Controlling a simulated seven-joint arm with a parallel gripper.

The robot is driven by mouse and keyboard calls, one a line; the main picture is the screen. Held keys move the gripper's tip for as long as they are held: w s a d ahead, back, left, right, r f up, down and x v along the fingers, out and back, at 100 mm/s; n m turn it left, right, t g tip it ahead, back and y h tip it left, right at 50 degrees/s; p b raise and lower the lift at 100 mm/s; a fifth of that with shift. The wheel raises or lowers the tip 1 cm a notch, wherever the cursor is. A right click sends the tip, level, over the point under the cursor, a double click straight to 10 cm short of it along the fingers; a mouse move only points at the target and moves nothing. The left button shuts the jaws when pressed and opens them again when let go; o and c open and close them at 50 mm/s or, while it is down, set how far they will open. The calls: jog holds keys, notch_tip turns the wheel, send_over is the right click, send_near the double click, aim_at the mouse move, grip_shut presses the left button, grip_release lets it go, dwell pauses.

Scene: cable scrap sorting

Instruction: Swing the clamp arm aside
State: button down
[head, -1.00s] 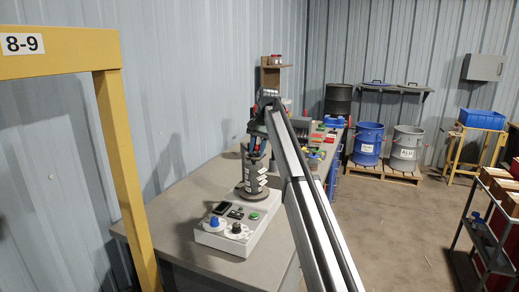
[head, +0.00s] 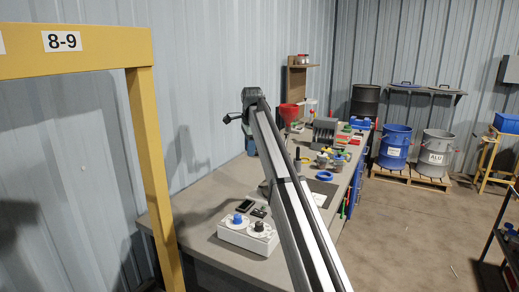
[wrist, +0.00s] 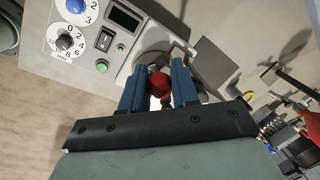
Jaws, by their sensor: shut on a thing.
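In the wrist view my gripper (wrist: 157,80) has its two blue fingers shut on a red ball knob (wrist: 159,85). The knob appears to be the clamp arm's handle; most of the clamp arm is hidden behind the fingers. A light control box (wrist: 122,50) with a blue dial, a black-and-white dial, a rocker switch and a green button lies just beyond the fingertips. In the head view this box (head: 240,238) stands on the bench, left of my arm. My gripper and the clamp are hidden there behind my arm.
The bench top (head: 195,225) is bare left of the box. Farther back stand a red funnel (head: 288,112), a blue tape ring (head: 324,176) and small tools. A yellow post (head: 153,150) rises at the left front. A blue drum (head: 395,147) stands on a floor pallet.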

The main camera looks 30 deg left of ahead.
jog(key=w+a+m+h, duration=0.1)
jog(key=w+a+m, duration=0.3)
jog(key=a+m, duration=0.4)
jog(key=shift+w+a+m+t+h, duration=0.3)
jog(key=shift+a+m, duration=0.1)
jog(key=shift+a, duration=0.45)
jog(key=shift+f, duration=0.1)
jog(key=c, duration=0.9)
grip_release()
jog(key=shift+s, duration=0.15)
